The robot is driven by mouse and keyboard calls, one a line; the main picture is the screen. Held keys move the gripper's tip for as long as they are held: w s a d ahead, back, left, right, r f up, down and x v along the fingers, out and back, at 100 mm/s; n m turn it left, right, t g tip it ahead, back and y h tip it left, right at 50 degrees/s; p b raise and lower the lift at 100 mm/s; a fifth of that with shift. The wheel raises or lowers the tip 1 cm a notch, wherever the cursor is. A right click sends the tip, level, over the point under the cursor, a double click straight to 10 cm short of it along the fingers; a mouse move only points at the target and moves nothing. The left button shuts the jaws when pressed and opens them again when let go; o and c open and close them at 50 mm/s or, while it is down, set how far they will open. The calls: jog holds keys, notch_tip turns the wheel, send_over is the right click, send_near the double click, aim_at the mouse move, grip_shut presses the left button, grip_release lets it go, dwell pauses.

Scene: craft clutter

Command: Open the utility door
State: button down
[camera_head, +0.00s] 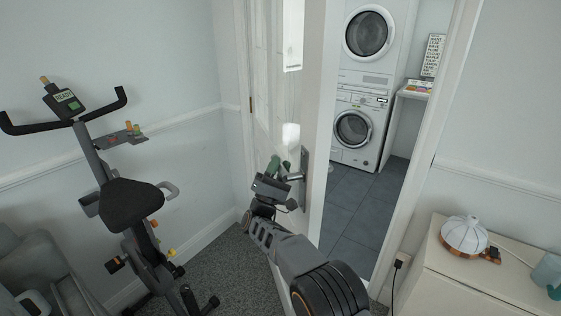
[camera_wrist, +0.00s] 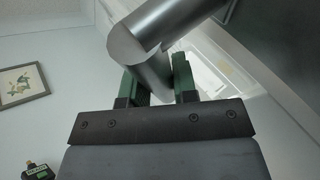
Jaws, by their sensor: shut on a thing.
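The utility door (camera_head: 312,95) is white and stands swung open toward me, its edge facing me in the head view. Its metal lever handle (camera_head: 295,177) sits on a plate at the door's edge. My gripper (camera_head: 279,170) is at the handle, with its fingers around the lever. In the wrist view, the grey round handle (camera_wrist: 150,62) passes between the two green fingers of my gripper (camera_wrist: 160,84), which are shut on it. Where the fingers touch the lever is partly hidden.
Through the doorway are a stacked dryer (camera_head: 368,34) and washer (camera_head: 354,128) on a tiled floor (camera_head: 358,205). An exercise bike (camera_head: 132,205) stands at the left by the wall. A white cabinet (camera_head: 480,278) with a lamp (camera_head: 464,236) stands at the right.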

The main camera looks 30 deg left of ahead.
jog(key=shift+d+r, duration=0.1)
jog(key=shift+r, duration=0.05)
jog(key=c, duration=0.9)
grip_release()
jog(key=b+v, duration=0.1)
jog(key=v, duration=1.3)
jog(key=shift+w, duration=0.1)
